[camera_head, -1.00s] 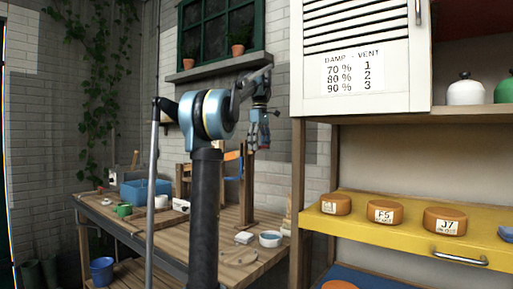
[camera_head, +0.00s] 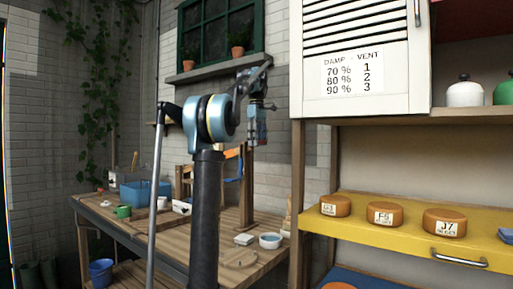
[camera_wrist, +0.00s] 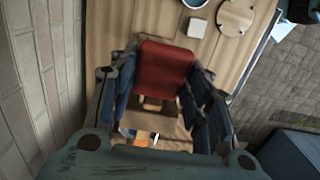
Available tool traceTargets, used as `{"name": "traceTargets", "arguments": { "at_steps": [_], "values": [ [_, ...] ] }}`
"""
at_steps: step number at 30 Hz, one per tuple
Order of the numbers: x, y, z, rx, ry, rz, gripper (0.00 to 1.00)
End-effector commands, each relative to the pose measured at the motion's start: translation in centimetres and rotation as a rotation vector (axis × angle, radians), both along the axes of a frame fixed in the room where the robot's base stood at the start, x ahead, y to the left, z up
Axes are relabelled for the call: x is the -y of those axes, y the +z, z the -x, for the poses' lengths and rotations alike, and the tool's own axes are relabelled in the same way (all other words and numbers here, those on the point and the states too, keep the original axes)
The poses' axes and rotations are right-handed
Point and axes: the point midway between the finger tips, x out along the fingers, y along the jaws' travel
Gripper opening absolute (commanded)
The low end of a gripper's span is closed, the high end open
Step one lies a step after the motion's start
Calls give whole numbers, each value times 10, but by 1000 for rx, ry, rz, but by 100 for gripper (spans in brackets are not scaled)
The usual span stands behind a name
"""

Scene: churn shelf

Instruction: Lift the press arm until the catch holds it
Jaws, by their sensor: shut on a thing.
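The press stands on the wooden bench, and its upright post (camera_head: 247,190) shows behind my arm. My gripper (camera_head: 257,130) is high beside the top of the post, fingers pointing down. In the wrist view my gripper (camera_wrist: 158,80) has its blue fingers on both sides of a red block (camera_wrist: 166,66), which looks like the grip of the press arm. The fingers are shut on it. The rest of the press arm is mostly hidden behind my own arm and fingers. I cannot make out the catch.
The bench (camera_head: 225,222) holds a blue bin (camera_head: 146,192), a green mug (camera_head: 123,211) and a white bowl (camera_head: 270,240). A tall shelf with a yellow tray (camera_head: 400,222) of orange cheeses stands at the right. A window ledge (camera_head: 215,69) with potted plants is above the bench.

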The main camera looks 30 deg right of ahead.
Motion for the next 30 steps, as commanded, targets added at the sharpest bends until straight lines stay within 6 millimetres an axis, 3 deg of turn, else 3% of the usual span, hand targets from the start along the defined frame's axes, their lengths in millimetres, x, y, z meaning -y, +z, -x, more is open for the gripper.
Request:
{"name": "traceTargets", "arguments": {
  "at_steps": [7,8,10,23,30],
  "values": [
    [0,0,0,1,0,2,2],
    [0,0,0,1,0,2,51],
    [0,0,0,1,0,2,65],
    [0,4,-1,0,0,1,65],
    [-2,30,-3,0,2,1,65]
  ]
}}
